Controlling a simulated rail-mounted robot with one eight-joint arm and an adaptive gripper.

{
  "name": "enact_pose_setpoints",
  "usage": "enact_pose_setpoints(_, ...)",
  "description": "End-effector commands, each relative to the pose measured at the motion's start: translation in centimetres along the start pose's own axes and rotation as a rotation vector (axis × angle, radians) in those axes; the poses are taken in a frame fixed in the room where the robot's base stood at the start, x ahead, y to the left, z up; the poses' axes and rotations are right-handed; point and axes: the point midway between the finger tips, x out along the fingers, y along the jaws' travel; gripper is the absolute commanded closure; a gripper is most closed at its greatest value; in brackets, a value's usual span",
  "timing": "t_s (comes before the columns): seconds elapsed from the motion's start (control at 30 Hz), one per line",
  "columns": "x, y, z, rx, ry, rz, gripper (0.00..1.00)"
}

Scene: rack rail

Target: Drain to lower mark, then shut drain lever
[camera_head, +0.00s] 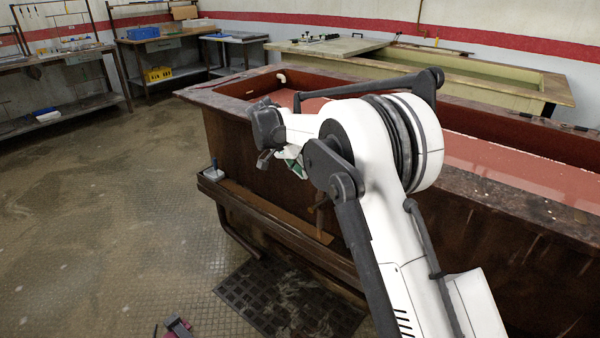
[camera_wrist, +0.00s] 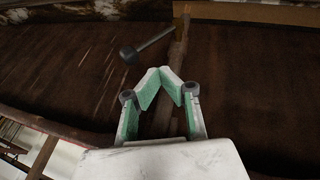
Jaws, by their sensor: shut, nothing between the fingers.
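The large brown tank (camera_head: 228,140) has a red inner lining and holds pinkish liquid (camera_head: 510,168) below its rim. I cannot make out a lower mark on its inner wall. My gripper (camera_head: 292,162) is in front of the tank's outer side, partly hidden by my arm. In the wrist view my gripper (camera_wrist: 168,76) is shut and empty, its green-padded fingertips meeting. A lever with a dark ball knob (camera_wrist: 128,55) sticks out just beyond and left of the fingertips, apart from them. Its rod runs up right to a vertical brown pipe (camera_wrist: 181,60).
A ledge (camera_head: 270,212) runs along the tank's side and carries a small pale item with a dark stick (camera_head: 213,171). A dark floor grate (camera_head: 285,300) lies below. A small object (camera_head: 178,327) is on the floor. Benches stand behind; the left floor is clear.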

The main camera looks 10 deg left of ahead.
Motion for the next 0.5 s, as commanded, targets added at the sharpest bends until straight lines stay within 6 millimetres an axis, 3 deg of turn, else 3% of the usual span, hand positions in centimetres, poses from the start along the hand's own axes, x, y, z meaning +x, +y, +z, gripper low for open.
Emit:
enact_pose_setpoints(0.3, 6.3, -0.1, 0.1, 0.0, 0.0, 0.001, 1.0)
enact_pose_setpoints(0.5, 8.5, 1.5, 0.4, 0.0, 0.0, 0.0, 1.0)
